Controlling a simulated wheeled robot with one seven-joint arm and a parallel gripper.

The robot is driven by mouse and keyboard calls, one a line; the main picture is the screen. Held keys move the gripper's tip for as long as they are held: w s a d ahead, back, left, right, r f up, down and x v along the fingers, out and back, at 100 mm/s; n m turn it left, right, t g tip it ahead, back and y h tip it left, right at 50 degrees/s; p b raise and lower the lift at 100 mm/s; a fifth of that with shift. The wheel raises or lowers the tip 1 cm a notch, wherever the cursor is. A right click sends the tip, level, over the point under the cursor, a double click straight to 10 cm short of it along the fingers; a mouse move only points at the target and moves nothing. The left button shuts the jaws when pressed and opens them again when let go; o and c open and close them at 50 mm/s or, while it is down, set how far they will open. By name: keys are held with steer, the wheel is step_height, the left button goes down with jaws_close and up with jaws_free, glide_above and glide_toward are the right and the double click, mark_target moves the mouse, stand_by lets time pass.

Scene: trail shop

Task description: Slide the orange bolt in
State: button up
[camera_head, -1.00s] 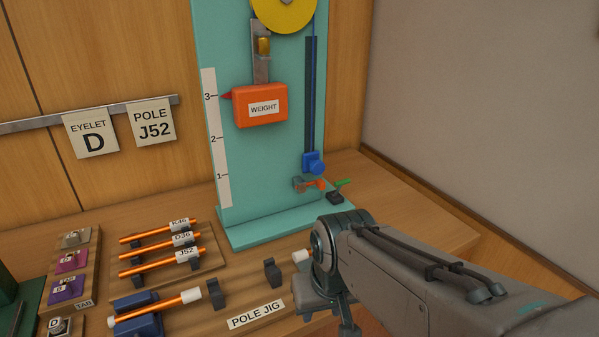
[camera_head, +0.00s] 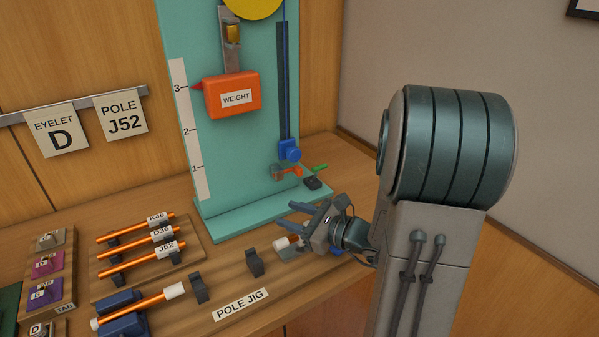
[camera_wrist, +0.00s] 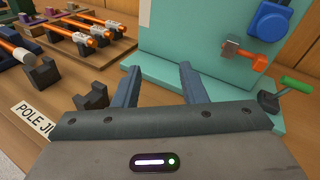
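The orange bolt (camera_head: 291,171) sits in a small grey bracket low on the teal board, just below a blue block (camera_head: 289,151) on a dark slot. In the wrist view the bolt (camera_wrist: 248,56) is at the upper right, with its larger orange end to the right of the grey bracket (camera_wrist: 229,47). My gripper (camera_head: 308,205) is in front of the board's base, lower than the bolt and apart from it. In the wrist view its two fingers (camera_wrist: 158,75) stand apart with nothing between them.
A green-handled lever (camera_head: 317,173) stands right of the bolt. The orange weight (camera_head: 234,96) hangs on the teal board (camera_head: 216,160). The pole jig's dark cradles (camera_head: 255,263) and a white-ended orange pole (camera_head: 140,309) lie left of my gripper. Labelled poles (camera_head: 135,248) rest farther left.

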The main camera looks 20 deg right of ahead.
mark_target(301, 173)
steer(key=w+d+f+m+t+h, duration=0.15)
steer(key=d+m+t+h, duration=0.25)
steer(key=d+m+h, duration=0.5)
steer(key=w+y+p, duration=0.1)
steer(key=w, duration=0.3)
steer(key=w+n+p, duration=0.1)
steer(key=w, duration=0.4)
steer(key=w+y+p, duration=0.1)
steer(key=w, duration=0.4)
steer(key=shift+a+r+y, duration=0.1)
steer(key=shift+a+y, duration=0.1)
steer(key=shift+y, duration=0.1)
jaws_close()
